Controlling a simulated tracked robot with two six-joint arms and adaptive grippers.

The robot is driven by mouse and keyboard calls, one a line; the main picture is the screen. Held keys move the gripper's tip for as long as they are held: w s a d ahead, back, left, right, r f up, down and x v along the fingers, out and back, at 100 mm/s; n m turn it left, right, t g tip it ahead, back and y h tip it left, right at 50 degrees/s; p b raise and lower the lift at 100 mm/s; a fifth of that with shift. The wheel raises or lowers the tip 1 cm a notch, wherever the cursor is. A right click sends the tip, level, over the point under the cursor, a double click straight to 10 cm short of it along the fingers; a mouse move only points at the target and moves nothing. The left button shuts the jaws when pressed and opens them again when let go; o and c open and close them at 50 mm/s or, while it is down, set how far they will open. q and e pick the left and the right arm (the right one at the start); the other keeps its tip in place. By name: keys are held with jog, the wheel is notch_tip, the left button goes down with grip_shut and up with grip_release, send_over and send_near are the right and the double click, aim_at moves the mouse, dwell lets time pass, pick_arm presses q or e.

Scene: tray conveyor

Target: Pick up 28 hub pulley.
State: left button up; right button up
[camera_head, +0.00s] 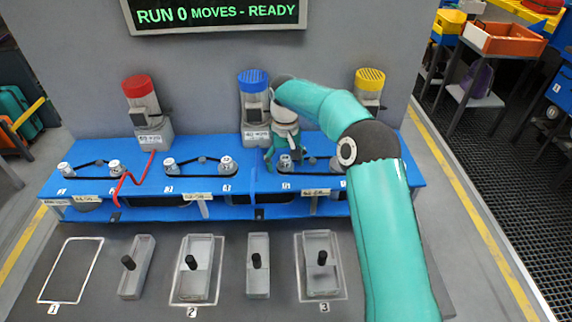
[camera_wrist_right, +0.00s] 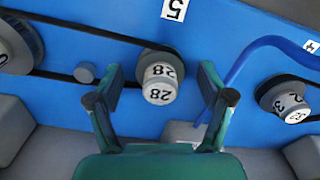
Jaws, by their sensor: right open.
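The 28 hub pulley (camera_wrist_right: 160,82) is a pale grey stepped hub with "28" labels on it, set on the blue deck with a black belt around its base. It also shows in the head view (camera_head: 286,163), partly covered by my right gripper (camera_head: 281,152). My right gripper's two green fingers stand apart on either side of the hub in the wrist view, with visible gaps on both sides. It is open and empty. My left gripper is not in view.
A hub marked 32 (camera_wrist_right: 291,102) stands to the right in the wrist view, beside a blue cable (camera_wrist_right: 240,70). A grey pulley (camera_wrist_right: 18,45) sits at the left. Grey trays with black handles, such as one (camera_head: 258,283), stand in front. A blue-topped motor (camera_head: 253,100) stands behind.

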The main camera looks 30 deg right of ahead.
jog(key=c, duration=1.3)
jog(key=shift+r, duration=0.15)
